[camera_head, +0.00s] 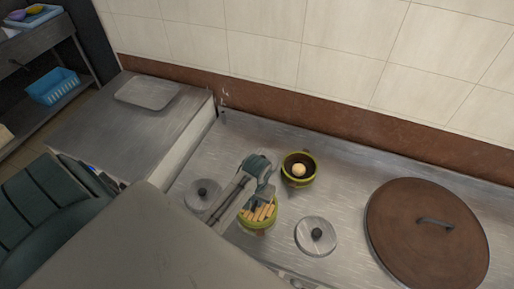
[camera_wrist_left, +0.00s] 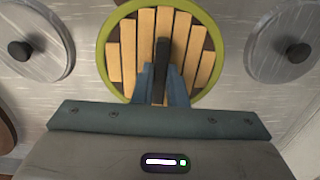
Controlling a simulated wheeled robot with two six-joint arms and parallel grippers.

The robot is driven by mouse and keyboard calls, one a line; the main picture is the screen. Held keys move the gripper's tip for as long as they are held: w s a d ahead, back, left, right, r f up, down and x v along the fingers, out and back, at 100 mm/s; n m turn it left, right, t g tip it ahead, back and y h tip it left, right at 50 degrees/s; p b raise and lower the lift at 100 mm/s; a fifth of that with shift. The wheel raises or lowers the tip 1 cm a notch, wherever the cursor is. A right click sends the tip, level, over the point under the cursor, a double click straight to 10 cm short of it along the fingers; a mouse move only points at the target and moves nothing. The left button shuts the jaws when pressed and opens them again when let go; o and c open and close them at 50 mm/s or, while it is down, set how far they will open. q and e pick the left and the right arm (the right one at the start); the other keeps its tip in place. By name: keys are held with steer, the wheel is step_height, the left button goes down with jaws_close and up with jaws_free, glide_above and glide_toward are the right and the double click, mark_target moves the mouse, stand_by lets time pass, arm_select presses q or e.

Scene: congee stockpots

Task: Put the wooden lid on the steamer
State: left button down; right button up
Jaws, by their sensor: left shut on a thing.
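My right gripper is not in view.
A second green-rimmed pot (camera_head: 299,169) with a pale round piece inside stands behind. Grey knobbed lids lie at the left (camera_head: 203,194) and right (camera_head: 316,236). A large brown lid (camera_head: 426,238) fills the right side. A tiled wall (camera_head: 330,50) bounds the back.

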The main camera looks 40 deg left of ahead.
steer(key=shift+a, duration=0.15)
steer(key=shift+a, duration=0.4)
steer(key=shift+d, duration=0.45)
arm_select(q)
steer(key=shift+f, duration=0.55)
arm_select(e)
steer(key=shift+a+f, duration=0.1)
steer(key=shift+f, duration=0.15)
arm_select(q)
steer(key=c, duration=1.7)
jaws_free()
steer(key=shift+c, duration=0.2)
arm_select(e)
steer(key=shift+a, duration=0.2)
